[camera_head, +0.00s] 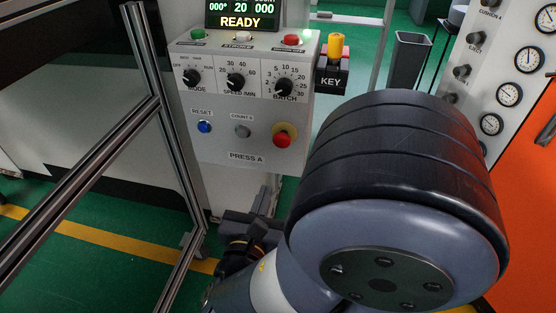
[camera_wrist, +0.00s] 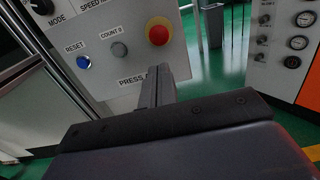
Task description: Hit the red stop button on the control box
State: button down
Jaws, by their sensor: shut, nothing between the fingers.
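The control box (camera_head: 215,150) is a pale panel labelled PRESS A, with a READY display on top. Its red mushroom stop button (camera_head: 282,140) sits on a yellow collar at the lower right of the panel. In the wrist view the red stop button (camera_wrist: 158,33) is just beyond and slightly left of my fingertips. My gripper (camera_wrist: 163,72) is shut and empty, its grey fingers together and pointing at the panel below the button. The fingertips look apart from the button; the exact gap cannot be told.
A blue RESET button (camera_head: 204,127) and a grey COUNT 0 button (camera_head: 242,131) are left of the stop button. Another red button (camera_head: 291,40) is on the top ledge. A KEY switch (camera_head: 333,75) juts out at right. A metal frame post (camera_head: 165,120) stands at left.

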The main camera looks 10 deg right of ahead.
aim_at(281, 142)
jog(key=shift+w, duration=0.1)
dwell(0.3)
jog(key=shift+b+x, duration=1.15)
jog(key=shift+x, duration=5.8)
jog(key=shift+w+d, duration=0.4)
jog(key=shift+w, duration=0.25)
jog(key=shift+w+r+b, duration=0.1)
jog(key=shift+r+b, duration=0.15)
jog(key=shift+b, duration=0.05)
